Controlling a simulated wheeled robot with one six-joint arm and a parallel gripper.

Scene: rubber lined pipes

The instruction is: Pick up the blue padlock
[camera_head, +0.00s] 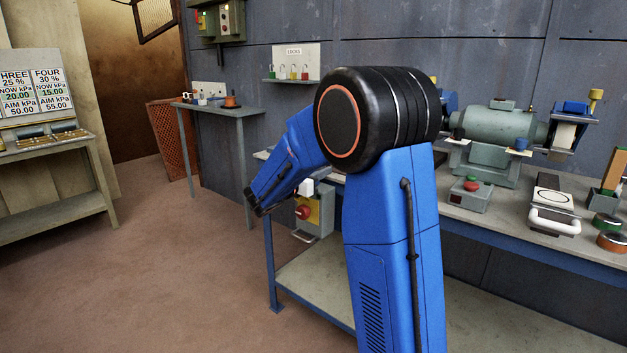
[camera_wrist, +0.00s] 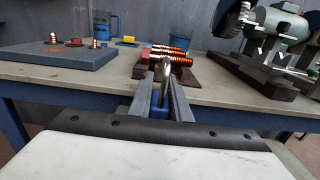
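In the wrist view the two long grey fingers of my gripper (camera_wrist: 162,82) reach forward from a white palm with a dark strip. Between them is the blue padlock (camera_wrist: 159,112), its blue body low between the fingers and its metal shackle pointing forward. The fingers appear to close on both sides of the body; part of it is hidden by them. In the head view my blue arm bends down to the left, and its fingers and the blue padlock cannot be made out there.
The wrist view faces a workbench (camera_wrist: 40,72) with a blue-grey plate (camera_wrist: 65,58), a blue mug (camera_wrist: 104,26), copper-coloured coils (camera_wrist: 180,60) and a grinder (camera_wrist: 280,30). In the head view a wall shelf (camera_head: 291,81) holds several padlocks. Open floor (camera_head: 150,260) lies left.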

